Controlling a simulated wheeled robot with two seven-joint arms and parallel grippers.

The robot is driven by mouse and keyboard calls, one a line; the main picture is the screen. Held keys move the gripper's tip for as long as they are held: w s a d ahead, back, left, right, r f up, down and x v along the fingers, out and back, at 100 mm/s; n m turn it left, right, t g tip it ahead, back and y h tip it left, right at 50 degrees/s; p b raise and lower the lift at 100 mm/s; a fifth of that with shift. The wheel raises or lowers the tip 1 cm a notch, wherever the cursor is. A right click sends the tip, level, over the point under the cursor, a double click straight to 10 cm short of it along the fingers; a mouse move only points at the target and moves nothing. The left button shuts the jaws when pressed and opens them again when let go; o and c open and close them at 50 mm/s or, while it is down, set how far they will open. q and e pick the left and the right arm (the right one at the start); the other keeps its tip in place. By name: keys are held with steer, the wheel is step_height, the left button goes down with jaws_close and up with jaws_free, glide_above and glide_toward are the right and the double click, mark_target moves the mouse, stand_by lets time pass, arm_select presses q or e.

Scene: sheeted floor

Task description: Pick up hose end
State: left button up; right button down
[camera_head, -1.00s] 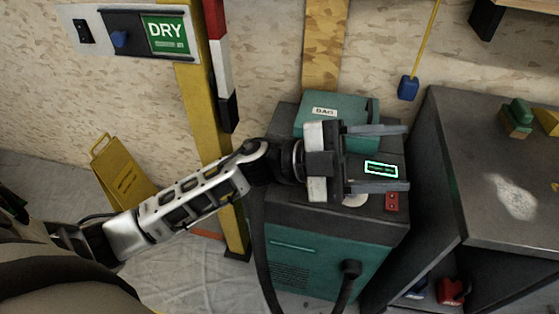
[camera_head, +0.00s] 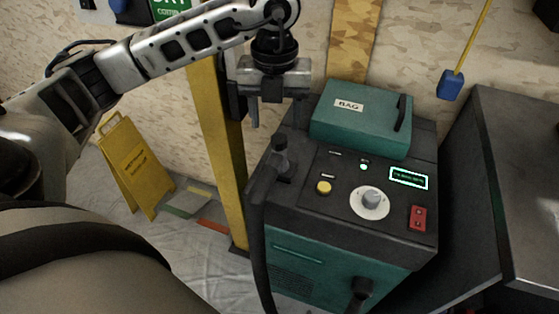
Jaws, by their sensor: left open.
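A black hose (camera_head: 259,230) runs up the left front edge of a teal and dark grey machine (camera_head: 330,250). Its upper end, the hose end (camera_head: 281,150), stands upright at the left of the machine's top. My left gripper (camera_head: 277,116) points downward in the picture just above the hose end, with its two fingers apart. It is open and empty; the gap to the hose end in depth is hard to judge. My right gripper is not in view.
A teal box marked BAG (camera_head: 362,117) sits on the machine, right of my gripper. A control panel with a white dial (camera_head: 370,203) lies in front. A yellow post (camera_head: 219,150) stands at left, a yellow floor sign (camera_head: 137,167) beyond it. A grey cabinet (camera_head: 530,170) is at right.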

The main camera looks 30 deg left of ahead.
mark_target(279, 139)
arm_select(q)
steer(key=f, duration=0.9)
steer(key=shift+w+d, duration=0.15)
steer(key=shift+w, duration=0.2)
steer(key=shift+c, duration=0.3)
steer(key=c, duration=1.1)
